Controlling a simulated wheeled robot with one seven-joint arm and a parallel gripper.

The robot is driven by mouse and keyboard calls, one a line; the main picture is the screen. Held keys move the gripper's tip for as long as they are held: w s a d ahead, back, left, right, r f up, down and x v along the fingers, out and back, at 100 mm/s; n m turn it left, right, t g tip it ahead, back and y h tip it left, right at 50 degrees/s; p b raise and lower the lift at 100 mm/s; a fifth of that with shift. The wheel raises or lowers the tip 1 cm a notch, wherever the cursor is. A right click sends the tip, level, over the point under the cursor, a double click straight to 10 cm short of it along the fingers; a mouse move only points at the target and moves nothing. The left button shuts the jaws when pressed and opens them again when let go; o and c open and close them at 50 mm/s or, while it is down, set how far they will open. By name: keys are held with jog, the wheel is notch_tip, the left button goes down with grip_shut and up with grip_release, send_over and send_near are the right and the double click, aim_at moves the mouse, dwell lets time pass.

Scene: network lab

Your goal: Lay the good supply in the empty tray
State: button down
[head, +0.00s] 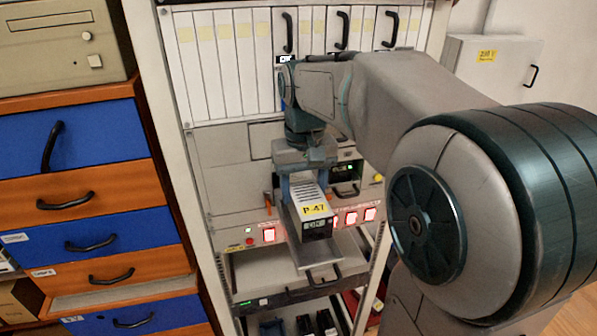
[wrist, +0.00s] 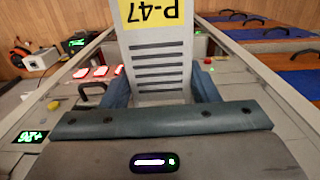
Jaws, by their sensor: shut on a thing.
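A grey power supply (head: 312,192) with a slotted top, a yellow P-47 label and a dark end with a small lit display is held in front of the rack. My gripper (head: 303,178) is shut on it from above. In the wrist view, my gripper's blue fingers (wrist: 161,90) stand on both sides of the slotted supply (wrist: 155,60). A bare metal tray (head: 317,255) with a black handle sticks out below the supply. The supply overlaps it in the head view, and I cannot tell whether they touch. Its inside is partly hidden.
The rack (head: 172,95) has red-lit switches (head: 351,218) around the supply, and dark units (head: 305,325) stand in a lower bay. Blue and orange drawers (head: 85,190) with protruding handles stand at the left. A wall cabinet (head: 510,70) hangs at the right.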

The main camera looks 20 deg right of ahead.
jog(key=shift+s+f+b, duration=0.25)
jog(key=shift+b, duration=0.1)
jog(key=shift+f+b, duration=0.4)
jog(key=shift+f, duration=0.1)
jog(key=shift+f+b, duration=1.15)
jog(key=shift+f, duration=0.25)
jog(key=shift+c, duration=2.2)
grip_release()
jog(key=shift+s, duration=0.1)
jog(key=shift+f, duration=0.1)
